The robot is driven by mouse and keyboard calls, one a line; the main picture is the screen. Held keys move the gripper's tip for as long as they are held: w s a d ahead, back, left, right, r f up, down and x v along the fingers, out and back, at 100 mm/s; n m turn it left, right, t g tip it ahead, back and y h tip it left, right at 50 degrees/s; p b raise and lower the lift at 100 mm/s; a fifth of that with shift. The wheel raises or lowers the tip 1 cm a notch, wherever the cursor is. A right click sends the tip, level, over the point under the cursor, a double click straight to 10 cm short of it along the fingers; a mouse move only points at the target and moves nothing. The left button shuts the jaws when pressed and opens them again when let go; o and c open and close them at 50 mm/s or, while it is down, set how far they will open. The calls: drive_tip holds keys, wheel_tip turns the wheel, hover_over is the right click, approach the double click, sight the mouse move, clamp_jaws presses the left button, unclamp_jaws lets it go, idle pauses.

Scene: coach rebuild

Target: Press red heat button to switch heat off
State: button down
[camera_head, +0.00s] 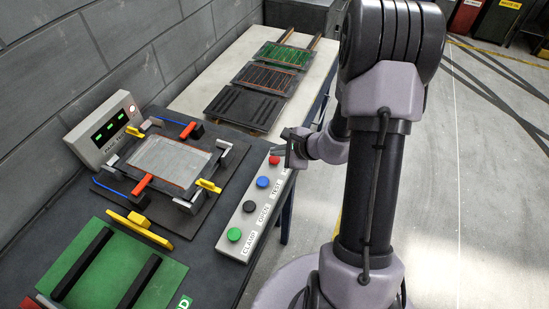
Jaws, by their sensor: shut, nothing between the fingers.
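The red button (274,160) is at the far end of a pale button panel (238,245) on the near bench edge. On the same panel are a blue button (263,182), a black button (249,206) and a green button (234,234). Labels beside them read CLAMP, OPEN and TEST; the label by the red button is partly hidden by my arm. My gripper (284,151) is shut and empty, close to the red button. I cannot tell whether it touches it. A display box (103,131) shows green digits and a lit reddish lamp.
A clamping fixture (165,165) with a grey plate, yellow and red clamps and blue levers stands left of the panel. A green mat with black bars (115,265) lies in front. Several dark and green boards (265,78) lie on the far pale table.

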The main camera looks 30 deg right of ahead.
sight(277, 160)
drive_tip(key=shift+f, duration=0.15)
drive_tip(key=shift+f+b, duration=0.3)
drive_tip(key=shift+b, duration=0.45)
drive_tip(key=shift+f+b, duration=0.45)
drive_tip(key=shift+b, duration=0.2)
idle(0.5)
drive_tip(key=shift+r, duration=0.1)
drive_tip(key=shift+r+p, duration=0.5)
drive_tip(key=shift+r, duration=0.3)
wheel_tip(277, 160, up, 5)
drive_tip(key=p, duration=0.3)
idle(0.8)
